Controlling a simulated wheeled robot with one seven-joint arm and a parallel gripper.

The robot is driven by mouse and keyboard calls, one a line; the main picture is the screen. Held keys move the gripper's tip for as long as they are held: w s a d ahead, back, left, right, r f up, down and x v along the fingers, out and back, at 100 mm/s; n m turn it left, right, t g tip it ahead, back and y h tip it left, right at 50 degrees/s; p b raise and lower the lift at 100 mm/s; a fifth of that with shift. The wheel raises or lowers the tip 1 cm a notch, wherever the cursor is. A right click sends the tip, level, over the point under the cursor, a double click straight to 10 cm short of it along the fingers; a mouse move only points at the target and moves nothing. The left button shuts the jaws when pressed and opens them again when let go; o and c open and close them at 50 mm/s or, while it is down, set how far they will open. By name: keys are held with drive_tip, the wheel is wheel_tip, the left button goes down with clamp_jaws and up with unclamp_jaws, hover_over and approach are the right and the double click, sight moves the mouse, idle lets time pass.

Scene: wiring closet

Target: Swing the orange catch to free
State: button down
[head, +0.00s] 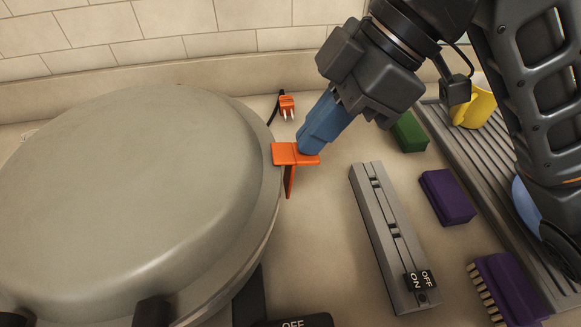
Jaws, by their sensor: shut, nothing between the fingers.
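The orange catch (290,154) sits at the right rim of a large round grey lid (130,190). It has a flat top plate and a thin orange part hanging below. My gripper (308,148) comes down from the upper right, its blue fingers shut with nothing held. The fingertips are at the top plate's right part, touching it or just above; I cannot tell which. The fingers hide a little of the plate's back edge. I see no "free" marking near the catch.
A grey slide-switch strip (385,235) with an OFF/ON label lies right of the catch. An orange plug (287,106) lies behind. A green block (409,132), purple block (447,197), purple brush (508,288) and ribbed rack (470,150) with a yellow mug (475,105) stand right.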

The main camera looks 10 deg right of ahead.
drive_tip(key=shift+d+f+b, duration=0.5)
drive_tip(key=shift+d+f, duration=0.1)
drive_tip(key=shift+d, duration=0.25)
drive_tip(key=shift+d+f, duration=0.1)
drive_tip(key=shift+s+d+f+b, duration=0.1)
drive_tip(key=shift+d+f+b, duration=0.3)
drive_tip(key=shift+f+b, duration=0.25)
drive_tip(key=shift+s+d+f+b, duration=0.1)
drive_tip(key=shift+d+f+b, duration=0.3)
drive_tip(key=shift+f+b, duration=0.25)
drive_tip(key=d, duration=0.1)
drive_tip(key=d+r+p, duration=0.1)
drive_tip(key=d, duration=0.1)
drive_tip(key=d+r, duration=0.1)
drive_tip(key=shift+w+d, duration=0.1)
drive_tip(key=shift+d, duration=0.1)
